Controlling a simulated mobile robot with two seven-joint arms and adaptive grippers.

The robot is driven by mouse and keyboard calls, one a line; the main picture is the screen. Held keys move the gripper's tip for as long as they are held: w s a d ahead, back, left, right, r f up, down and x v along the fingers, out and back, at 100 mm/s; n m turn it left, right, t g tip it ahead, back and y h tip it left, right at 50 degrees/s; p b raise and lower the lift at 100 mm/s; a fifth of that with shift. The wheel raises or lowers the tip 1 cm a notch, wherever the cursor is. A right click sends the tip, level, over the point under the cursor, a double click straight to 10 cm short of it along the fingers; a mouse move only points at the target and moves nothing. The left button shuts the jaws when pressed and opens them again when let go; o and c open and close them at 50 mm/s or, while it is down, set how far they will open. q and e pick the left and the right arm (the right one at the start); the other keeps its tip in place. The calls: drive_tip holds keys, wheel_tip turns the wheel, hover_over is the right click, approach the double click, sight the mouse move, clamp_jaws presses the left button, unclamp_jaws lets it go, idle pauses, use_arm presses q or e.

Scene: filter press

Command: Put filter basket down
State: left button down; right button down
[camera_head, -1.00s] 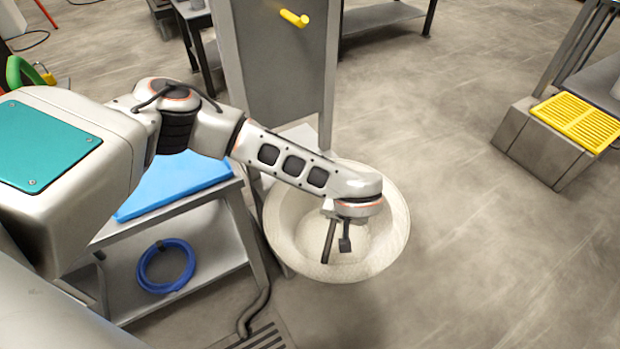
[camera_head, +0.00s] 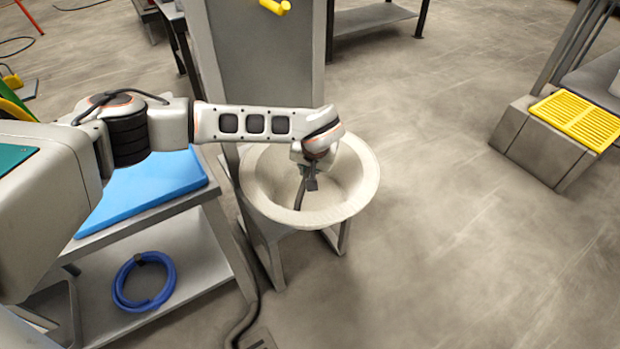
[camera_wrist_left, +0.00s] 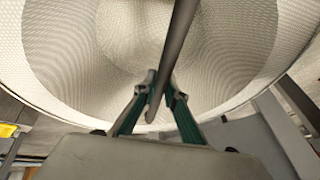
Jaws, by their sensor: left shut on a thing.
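The filter basket (camera_head: 362,188) is a wide white bowl with a fine mesh wall and a broad rim. It hangs or rests over a grey stand (camera_head: 265,245); I cannot tell whether they touch. My left gripper (camera_head: 310,185) is over the bowl's inside. In the left wrist view, the fingers (camera_wrist_left: 157,95) are shut on a dark rod, the basket's handle (camera_wrist_left: 178,35), and the mesh inside (camera_wrist_left: 70,50) fills most of the picture. The basket looks about level. The basket's underside is hidden. My right gripper is not in view.
A tall grey panel (camera_head: 262,65) with a yellow handle (camera_head: 275,6) rises behind the basket. A bench with a blue board (camera_head: 145,190) and a blue hose coil (camera_head: 143,282) stands at left. A yellow grate (camera_head: 578,120) lies on a grey block at right. Floor between is clear.

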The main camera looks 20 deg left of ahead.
use_arm(q)
wheel_tip(320, 180, down, 4)
drive_tip(key=shift+s+r+b, duration=0.1)
drive_tip(key=shift+s+b, duration=0.05)
drive_tip(key=shift+b, duration=0.55)
drive_tip(key=shift+r, duration=0.3)
drive_tip(key=shift+f, duration=0.1)
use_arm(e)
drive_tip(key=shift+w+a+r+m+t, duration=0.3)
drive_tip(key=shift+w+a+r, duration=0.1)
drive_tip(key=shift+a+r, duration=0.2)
use_arm(q)
drive_tip(key=c, duration=2.1)
unclamp_jaws()
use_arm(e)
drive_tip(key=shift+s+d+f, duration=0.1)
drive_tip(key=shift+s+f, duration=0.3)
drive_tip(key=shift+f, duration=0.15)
